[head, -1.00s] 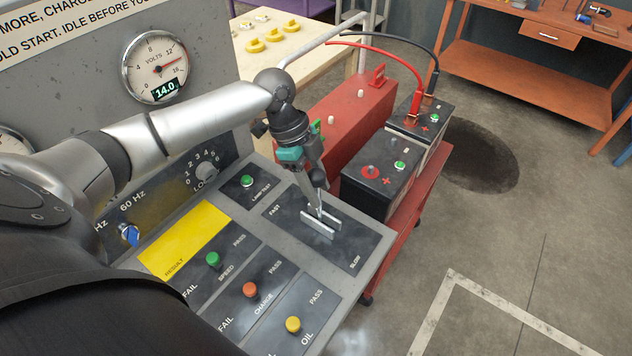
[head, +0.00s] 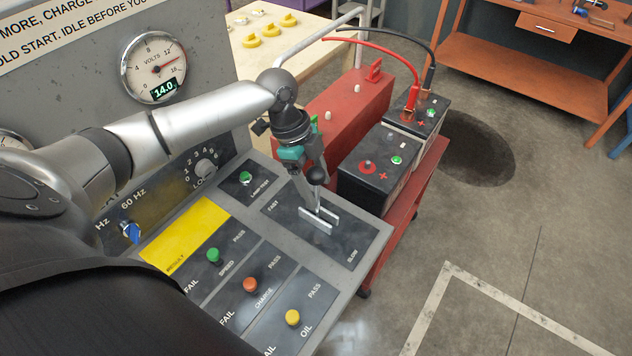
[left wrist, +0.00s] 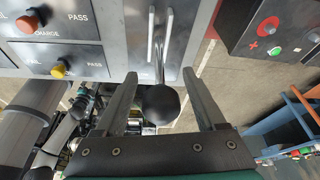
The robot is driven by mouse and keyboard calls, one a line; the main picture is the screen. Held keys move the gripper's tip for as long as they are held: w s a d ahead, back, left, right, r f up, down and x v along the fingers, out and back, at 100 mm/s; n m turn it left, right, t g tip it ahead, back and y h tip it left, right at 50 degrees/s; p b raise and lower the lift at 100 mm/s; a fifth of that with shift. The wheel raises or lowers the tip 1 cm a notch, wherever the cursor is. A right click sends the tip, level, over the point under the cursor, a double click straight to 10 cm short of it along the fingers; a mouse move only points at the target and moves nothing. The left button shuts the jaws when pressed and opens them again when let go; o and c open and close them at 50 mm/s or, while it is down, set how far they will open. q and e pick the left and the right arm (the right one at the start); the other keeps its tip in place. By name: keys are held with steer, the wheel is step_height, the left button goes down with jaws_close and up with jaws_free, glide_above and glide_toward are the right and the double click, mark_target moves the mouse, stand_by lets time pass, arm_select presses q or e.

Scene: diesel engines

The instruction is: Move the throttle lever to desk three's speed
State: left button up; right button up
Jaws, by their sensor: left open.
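The throttle lever has a black ball knob (head: 317,174) on a metal stem, rising from a slot between two pale rails (head: 318,219) on the sloped panel. The slot plate is marked FAST at its upper left and SLOW at its lower right. The lever stands near the middle of the slot. My left gripper (head: 309,184) is open at the knob. In the left wrist view the knob (left wrist: 160,104) sits between the spread fingers (left wrist: 164,98), with a gap on both sides. My right gripper is not in view.
The panel carries green (head: 213,255), orange (head: 250,284) and yellow (head: 292,317) knobs, a yellow RESULT plate (head: 185,235) and a volt gauge (head: 154,68) showing 14.0. Two black batteries and a red box (head: 345,105) stand on a red cart just beyond the panel's right edge.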

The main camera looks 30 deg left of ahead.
arm_select(q)
steer(key=v, duration=1.5)
